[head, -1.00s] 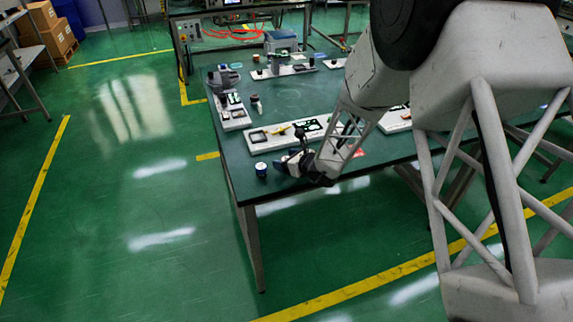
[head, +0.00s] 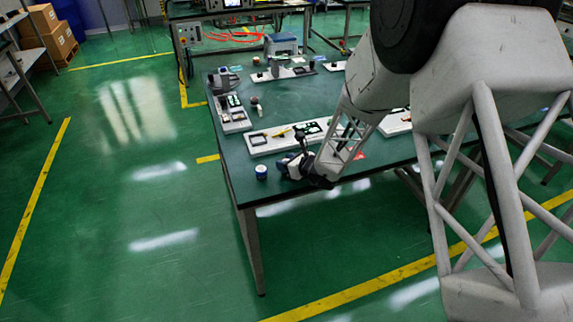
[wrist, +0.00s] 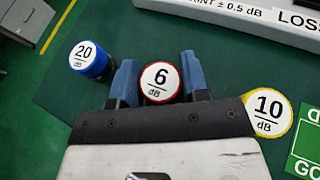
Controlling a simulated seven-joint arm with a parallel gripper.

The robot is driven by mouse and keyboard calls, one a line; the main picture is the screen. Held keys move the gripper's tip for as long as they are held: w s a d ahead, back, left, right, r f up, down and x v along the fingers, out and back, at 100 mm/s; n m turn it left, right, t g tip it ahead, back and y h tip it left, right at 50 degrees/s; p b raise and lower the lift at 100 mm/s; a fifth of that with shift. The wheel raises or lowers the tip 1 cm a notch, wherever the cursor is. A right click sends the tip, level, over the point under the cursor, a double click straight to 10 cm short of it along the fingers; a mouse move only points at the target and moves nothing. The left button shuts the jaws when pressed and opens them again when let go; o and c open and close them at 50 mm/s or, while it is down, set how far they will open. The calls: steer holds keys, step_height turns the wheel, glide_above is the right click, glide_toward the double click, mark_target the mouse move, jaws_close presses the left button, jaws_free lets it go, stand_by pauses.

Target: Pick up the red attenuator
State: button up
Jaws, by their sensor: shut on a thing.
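The red attenuator (wrist: 160,83) is a round piece with a white top marked "6 dB" and a red rim. In the wrist view it sits between the two blue fingers of my gripper (wrist: 160,86), which is shut on it. In the head view my gripper (head: 291,166) is low at the near left part of the green table, and hides the attenuator. I cannot tell whether the attenuator touches the table. A blue-rimmed "20 dB" attenuator (wrist: 88,58) stands left of the fingers, also in the head view (head: 262,172). A yellow-rimmed "10 dB" attenuator (wrist: 268,113) is close on the right.
A long pale instrument panel (head: 262,143) lies behind my gripper, and another (head: 236,120) stands along the table's left edge. A green card (wrist: 306,145) lies right of the yellow attenuator. The table's middle (head: 300,98) is mostly clear.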

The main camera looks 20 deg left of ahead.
steer(key=shift+r, duration=0.15)
steer(key=shift+r, duration=0.85)
steer(key=shift+s+d+r, duration=0.15)
steer(key=shift+r, duration=0.7)
steer(key=s+d+r, duration=0.1)
steer(key=s+d, duration=0.8)
steer(key=s, duration=0.3)
steer(key=shift+d+r, duration=0.15)
steer(key=shift+d, duration=0.2)
steer(key=shift+s, duration=0.15)
steer(key=shift+a, duration=0.15)
steer(key=w+a+r+n+g, duration=0.1)
steer(key=w+a+n+g, duration=0.1)
steer(key=w+a, duration=0.2)
steer(key=w+a+r+n+g, duration=0.1)
steer(key=w+a, duration=0.4)
steer(key=a, duration=0.6)
steer(key=shift+w+a+r+n+g+y, duration=0.15)
steer(key=shift+w+r+n+g+y, duration=0.2)
steer(key=shift+n+g, duration=0.55)
steer(key=shift+s+f+m, duration=0.1)
steer(key=shift+m, duration=0.2)
